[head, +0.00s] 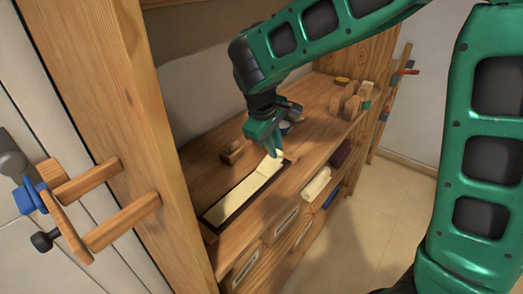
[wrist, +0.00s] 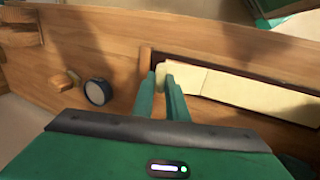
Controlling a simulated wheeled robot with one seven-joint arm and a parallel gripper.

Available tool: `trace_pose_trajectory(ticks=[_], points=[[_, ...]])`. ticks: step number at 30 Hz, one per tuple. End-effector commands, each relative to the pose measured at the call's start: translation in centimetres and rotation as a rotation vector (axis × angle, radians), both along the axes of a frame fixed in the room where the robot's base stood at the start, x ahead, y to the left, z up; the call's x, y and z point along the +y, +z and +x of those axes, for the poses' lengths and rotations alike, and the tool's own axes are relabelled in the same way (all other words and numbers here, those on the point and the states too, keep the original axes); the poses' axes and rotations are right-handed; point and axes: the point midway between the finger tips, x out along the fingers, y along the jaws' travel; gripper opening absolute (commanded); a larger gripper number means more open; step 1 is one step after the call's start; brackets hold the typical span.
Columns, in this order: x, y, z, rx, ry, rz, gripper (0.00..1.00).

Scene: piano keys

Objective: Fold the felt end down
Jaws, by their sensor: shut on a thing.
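A long cream felt strip (head: 238,198) lies in a dark shallow tray (head: 214,222) on the wooden bench top. It also shows in the wrist view (wrist: 256,92), running to the right edge. My gripper (head: 275,153) is at the strip's far end, pointing down. In the wrist view my gripper (wrist: 168,76) is shut on the felt end (wrist: 161,70), with a little cream felt showing at the fingertips. The felt between the fingers is mostly hidden. A crease or seam crosses the strip a little to the right of the fingers.
Wooden blocks (head: 351,104) stand at the back right of the bench, and a small wooden piece (head: 232,152) lies left of the tray. A round dark-rimmed disc (wrist: 97,91) is near my gripper. A cream roll (head: 316,185) sits on the lower front shelf.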

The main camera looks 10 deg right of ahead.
Motion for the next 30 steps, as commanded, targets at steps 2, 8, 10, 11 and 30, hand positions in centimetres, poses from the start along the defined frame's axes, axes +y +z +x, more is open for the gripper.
trace_pose_trajectory(ticks=[2,8,10,11,30], points=[[0.1,0.6,-0.2,-0.007,-0.004,-0.001,0.00],[0.3,0.7,-0.4,-0.004,-0.003,-0.001,0.00],[0.3,0.6,-0.4,-0.004,-0.003,-0.001,0.00],[0.4,0.6,-0.4,-0.003,-0.002,-0.001,0.00],[0.9,3.1,-0.9,-0.006,-0.003,0.002,0.32]])
